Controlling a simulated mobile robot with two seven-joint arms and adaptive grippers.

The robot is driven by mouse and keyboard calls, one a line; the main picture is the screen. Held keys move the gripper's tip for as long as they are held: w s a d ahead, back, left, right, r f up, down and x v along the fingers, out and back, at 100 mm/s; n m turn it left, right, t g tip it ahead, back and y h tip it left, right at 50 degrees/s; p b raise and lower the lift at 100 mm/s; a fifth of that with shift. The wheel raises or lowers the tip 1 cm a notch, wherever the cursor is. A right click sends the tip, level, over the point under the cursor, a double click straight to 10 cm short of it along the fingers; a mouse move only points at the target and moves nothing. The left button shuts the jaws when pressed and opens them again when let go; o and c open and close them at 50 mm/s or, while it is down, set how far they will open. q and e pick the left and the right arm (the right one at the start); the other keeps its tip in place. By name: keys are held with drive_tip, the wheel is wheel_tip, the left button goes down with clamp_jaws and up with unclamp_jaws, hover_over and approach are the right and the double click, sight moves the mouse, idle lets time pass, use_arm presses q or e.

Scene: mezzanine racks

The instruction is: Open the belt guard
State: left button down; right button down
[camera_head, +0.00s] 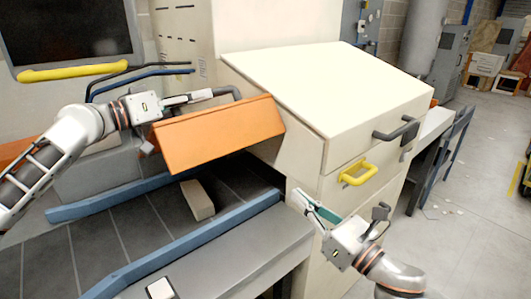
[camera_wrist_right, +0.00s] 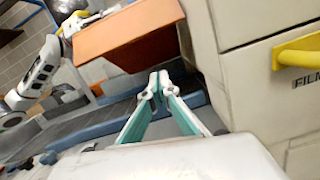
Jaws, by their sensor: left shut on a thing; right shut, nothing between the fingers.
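The orange belt guard (camera_head: 215,133) is tilted above the dark belt (camera_head: 110,225), with a gap under its lower edge. My left gripper (camera_head: 208,95) is shut on the dark handle (camera_head: 229,90) at the guard's upper edge. The fingers hide part of this handle. My right gripper (camera_head: 305,200) is shut and empty in front of the cream cabinet, apart from the guard. In the right wrist view the right gripper's tips (camera_wrist_right: 157,85) meet below the orange guard (camera_wrist_right: 125,35).
A beige block (camera_head: 198,200) sits on the belt between blue rails (camera_head: 190,240). The cream cabinet (camera_head: 330,90) has a dark handle (camera_head: 397,130) and a yellow drawer handle (camera_head: 358,172). A screen (camera_head: 70,30) with a yellow bar stands at upper left. Floor at right is open.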

drive_tip(key=w+a+r+n, duration=0.2)
drive_tip(key=w+a+r, duration=0.4)
drive_tip(key=w, duration=0.4)
drive_tip(key=shift+a+r, duration=0.35)
drive_tip(key=shift+a, duration=0.35)
